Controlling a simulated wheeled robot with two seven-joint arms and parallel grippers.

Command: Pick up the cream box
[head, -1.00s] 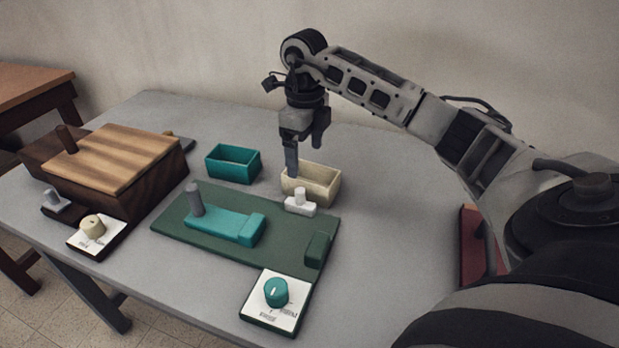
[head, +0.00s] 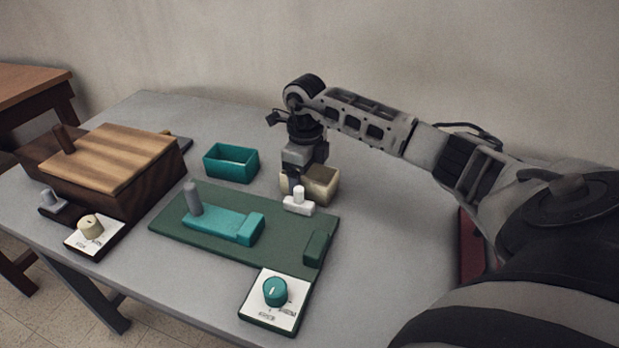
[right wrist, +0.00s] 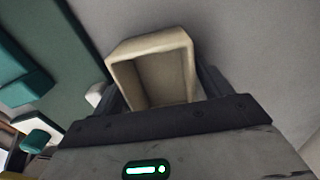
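The cream box (head: 325,186) is a small open-topped box standing on the grey table behind the green board. My right gripper (head: 306,180) points down over it, its fingers lowered to the box and hiding part of its near and left sides. In the right wrist view, the cream box (right wrist: 150,50) lies between the two fingers, one on each side. The fingers look open, with a slim gap at the right; contact at the left is hard to tell. My left gripper is not in view.
A teal box (head: 231,163) stands to the left. Just in front is a small white knob block (head: 299,203) at the edge of the green board (head: 182,241), which carries a teal slider. A wooden box (head: 110,162) stands far left. The table right of the cream box is clear.

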